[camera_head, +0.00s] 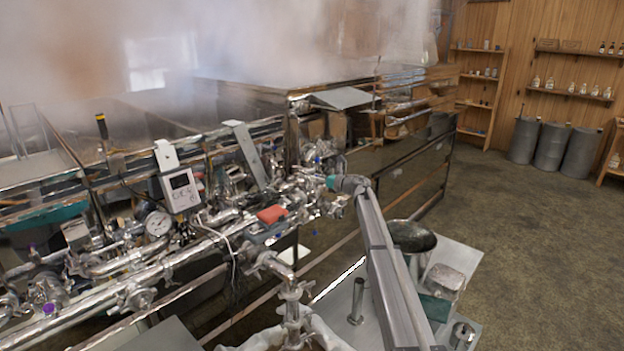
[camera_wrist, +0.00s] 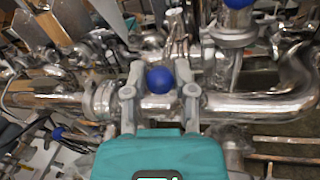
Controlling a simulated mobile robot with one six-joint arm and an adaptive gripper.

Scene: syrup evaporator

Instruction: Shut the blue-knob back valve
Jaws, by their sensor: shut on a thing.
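In the wrist view a round blue knob (camera_wrist: 160,79) sits in front of a shiny horizontal steel pipe (camera_wrist: 240,104). My gripper (camera_wrist: 160,92) has one grey finger on each side of this knob and is shut on it. The teal gripper body fills the bottom middle of that view and hides what lies below the knob. In the head view my gripper (camera_head: 324,183) reaches the right end of the pipework, its fingertips hard to make out. A small blue knob (camera_head: 317,160) shows just above it; I cannot tell if it is the held one.
Another blue knob (camera_wrist: 238,3) is at the top of the wrist view, and one more (camera_wrist: 58,133) at lower left. Pipes and valves crowd around my gripper. A gauge (camera_head: 158,223) and white display box (camera_head: 181,190) stand left. Steam hangs over the pans; the floor (camera_head: 530,240) at right is clear.

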